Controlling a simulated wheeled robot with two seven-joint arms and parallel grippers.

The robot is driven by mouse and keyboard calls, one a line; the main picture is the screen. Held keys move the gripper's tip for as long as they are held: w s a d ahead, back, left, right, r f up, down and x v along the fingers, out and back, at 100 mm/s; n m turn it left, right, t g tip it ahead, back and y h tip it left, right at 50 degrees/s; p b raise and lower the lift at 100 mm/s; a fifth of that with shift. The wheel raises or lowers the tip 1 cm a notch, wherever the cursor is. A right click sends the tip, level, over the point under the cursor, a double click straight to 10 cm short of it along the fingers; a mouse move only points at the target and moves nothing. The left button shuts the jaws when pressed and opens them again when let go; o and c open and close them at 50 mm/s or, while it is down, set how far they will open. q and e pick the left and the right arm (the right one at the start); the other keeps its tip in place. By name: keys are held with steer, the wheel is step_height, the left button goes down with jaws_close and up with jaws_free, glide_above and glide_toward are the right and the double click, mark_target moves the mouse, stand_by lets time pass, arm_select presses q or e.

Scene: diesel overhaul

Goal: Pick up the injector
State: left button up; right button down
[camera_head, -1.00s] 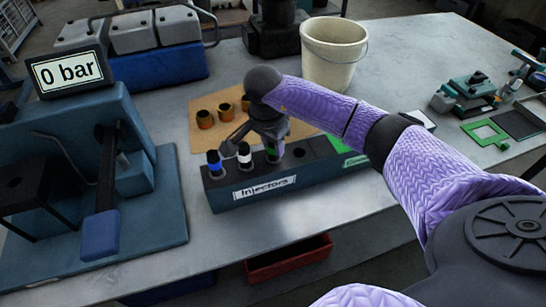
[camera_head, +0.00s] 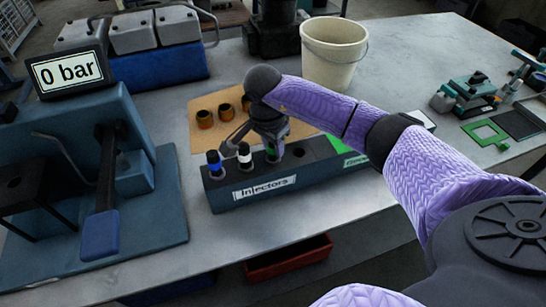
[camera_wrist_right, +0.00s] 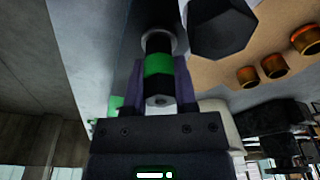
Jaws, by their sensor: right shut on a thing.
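The injector with a green band (camera_head: 271,153) is at the rack labelled "Injectors" (camera_head: 315,176). My right gripper (camera_head: 270,146) is above the rack, shut on this injector. In the right wrist view the black injector with its green band (camera_wrist_right: 159,65) sits between my two fingers (camera_wrist_right: 160,85), and its far end meets a pale ring. I cannot tell whether it is fully seated or slightly raised. A blue-banded injector (camera_head: 214,163) and a white-banded injector (camera_head: 244,156) stand upright to the left in the rack. My left gripper is not in view.
Several copper-coloured cups (camera_head: 205,119) stand on a tan mat (camera_head: 200,142) behind the rack. A test stand (camera_head: 138,175) with a "0 bar" display (camera_head: 69,72) is at left. A cream bucket (camera_head: 332,55) stands behind. The metal table is clear in front of the rack.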

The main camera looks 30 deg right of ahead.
steer(key=shift+r, duration=0.1)
stand_by(0.3)
step_height(320, 180, up, 18)
steer(key=p, duration=0.2)
steer(key=c, duration=0.9)
jaws_free()
jaws_close()
steer(key=shift+p, duration=0.45)
